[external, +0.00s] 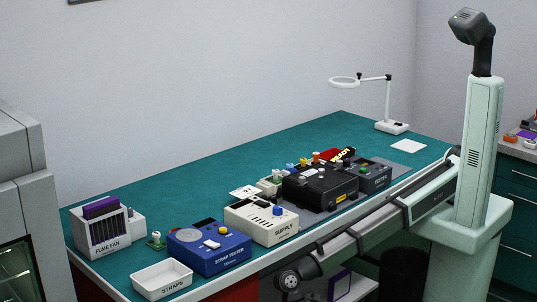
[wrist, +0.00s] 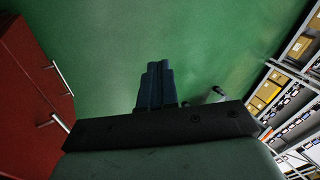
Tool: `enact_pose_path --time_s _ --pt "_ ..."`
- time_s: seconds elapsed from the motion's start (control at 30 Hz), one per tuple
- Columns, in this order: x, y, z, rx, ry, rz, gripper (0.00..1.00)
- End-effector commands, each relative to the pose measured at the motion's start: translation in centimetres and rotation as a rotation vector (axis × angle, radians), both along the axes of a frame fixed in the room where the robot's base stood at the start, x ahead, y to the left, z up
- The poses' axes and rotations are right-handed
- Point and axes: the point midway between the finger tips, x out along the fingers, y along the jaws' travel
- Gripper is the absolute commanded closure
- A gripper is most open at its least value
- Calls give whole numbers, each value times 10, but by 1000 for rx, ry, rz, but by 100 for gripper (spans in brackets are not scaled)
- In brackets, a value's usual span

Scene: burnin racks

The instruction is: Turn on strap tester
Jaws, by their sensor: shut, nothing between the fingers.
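The strap tester (external: 225,262) is a blue box on the front left part of the green bench. Its top carries a round grey pad, a dark panel and a small white control (external: 212,244). I cannot tell the control's position or whether the tester is on. My gripper (wrist: 159,65) is shut and empty in the wrist view, with its dark fingers side by side over a green surface. The tester is not in the wrist view. In the external view my arm lies low along the bench's front side, and I cannot make out the fingers there.
A white straps tray (external: 162,283) sits left of the tester, and a cream supply box (external: 262,222) sits right. The fume fan (external: 101,235) and a black box (external: 320,189) are also on the bench. The wrist view shows a red cabinet (wrist: 35,75) and shelves (wrist: 290,95).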

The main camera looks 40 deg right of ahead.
Motion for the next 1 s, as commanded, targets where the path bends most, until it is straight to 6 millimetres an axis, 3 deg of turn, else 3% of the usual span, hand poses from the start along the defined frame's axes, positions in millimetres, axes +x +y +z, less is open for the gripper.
enact_pose_path --time_s 0.03,0.2,0.57,0.83,1.0 --pt "-6 15 15 3 2 3 100" --pt "-22 50 64 2 5 -3 100" --pt "-38 109 176 3 -17 -36 100" --pt "-20 140 264 22 -71 -76 100" --pt "14 150 320 47 -130 -111 100"
